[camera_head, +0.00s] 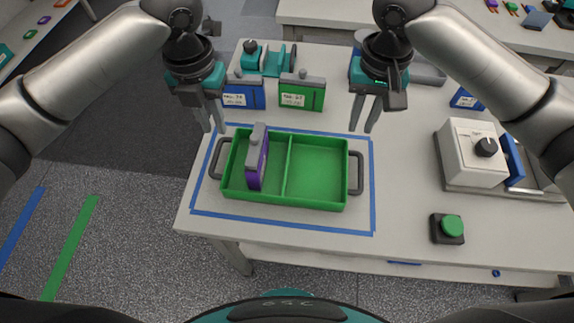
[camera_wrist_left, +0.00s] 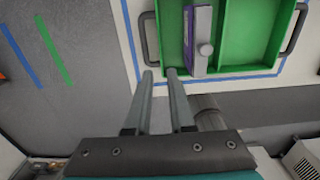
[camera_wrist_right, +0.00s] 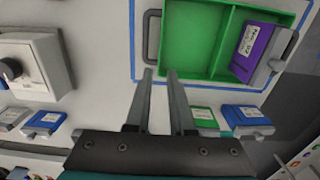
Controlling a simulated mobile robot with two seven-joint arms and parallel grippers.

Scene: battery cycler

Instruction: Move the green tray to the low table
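The green tray (camera_head: 318,172) lies on the white table inside a blue tape outline, with a dark handle at its left and right ends. A purple battery block (camera_head: 257,162) stands in its left compartment; the right compartment is empty. My left gripper (camera_head: 214,128) is open and empty, above the table near the tray's left handle (camera_head: 217,158). My right gripper (camera_head: 365,129) is open and empty, above and behind the right handle (camera_head: 356,173). Neither gripper touches the tray. In the left wrist view the tray (camera_wrist_left: 250,48) is beyond the fingers (camera_wrist_left: 160,73). I cannot tell which surface is the low table.
Blue (camera_head: 243,94) and green (camera_head: 302,92) battery blocks stand behind the tray. A white device with a black knob (camera_head: 474,152) stands right, and a green button (camera_head: 452,226) sits at the front right. Blue (camera_head: 22,226) and green (camera_head: 70,247) floor strips lie left, on clear floor.

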